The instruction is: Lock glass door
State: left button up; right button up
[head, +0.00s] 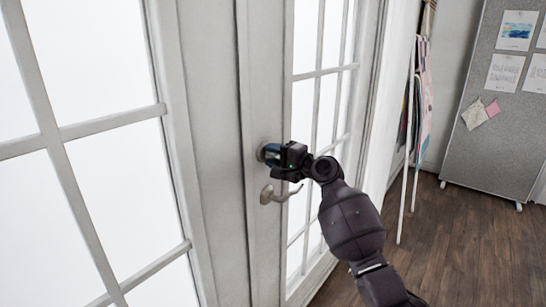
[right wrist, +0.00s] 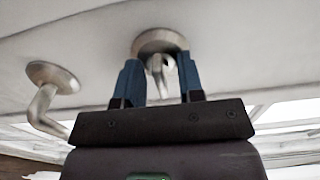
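The glass door (head: 258,230) has a pale frame with white panes and fills the left and middle of the head view. Its lock (head: 262,151), a round metal plate, sits above the curved lever handle (head: 275,194). In the right wrist view, the lock's small thumb-turn (right wrist: 157,72) stands out from the round plate. My right gripper (head: 272,154) is at the lock. Its two blue fingers are apart, one on each side of the thumb-turn, with visible gaps. My left gripper is not in view.
The lever handle (right wrist: 46,97) also shows close on the left in the right wrist view. A grey pinboard (head: 500,140) with papers stands at the right of the head view. Hanging cloths (head: 422,95) and a white pole (head: 403,190) are nearer the door. The wooden floor (head: 470,245) is clear.

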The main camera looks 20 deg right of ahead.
grip_shut()
